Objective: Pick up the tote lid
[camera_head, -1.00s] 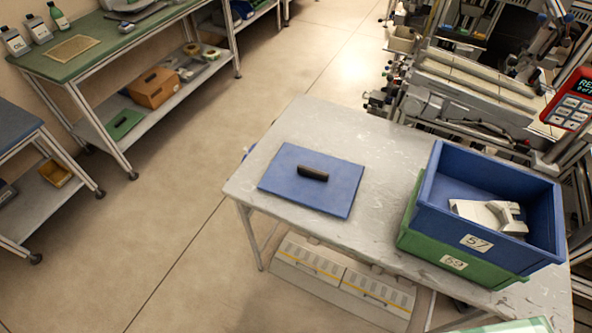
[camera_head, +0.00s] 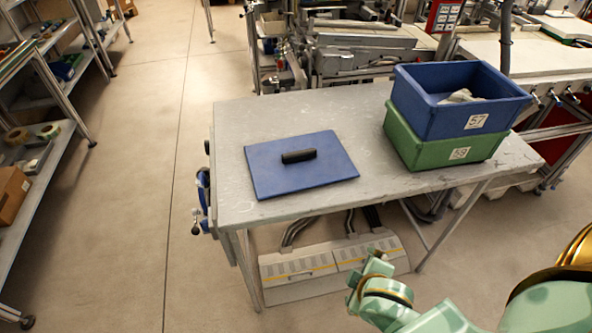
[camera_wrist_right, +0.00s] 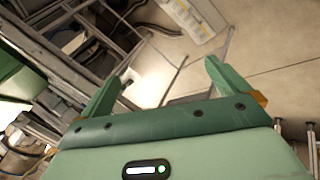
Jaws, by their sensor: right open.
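The tote lid (camera_head: 265,172) is a flat blue rectangular panel with a black bar handle (camera_head: 299,156) on top. It lies flat on the left half of the grey worktable (camera_head: 225,120) in the head view. My right gripper (camera_wrist_right: 168,68) shows in the right wrist view with its two green fingers apart and nothing between them. My right arm (camera_head: 385,300) reaches in at the lower right of the head view, in front of the table and apart from the lid. My left gripper is out of view.
A blue tote (camera_head: 430,119) marked 57, holding a pale object, is stacked on a green tote (camera_head: 425,150) on the table's right half. Machinery stands behind the table. Shelving (camera_head: 62,150) is at the left, with clear floor (camera_head: 150,130) between. A pale unit (camera_head: 300,275) sits under the table.

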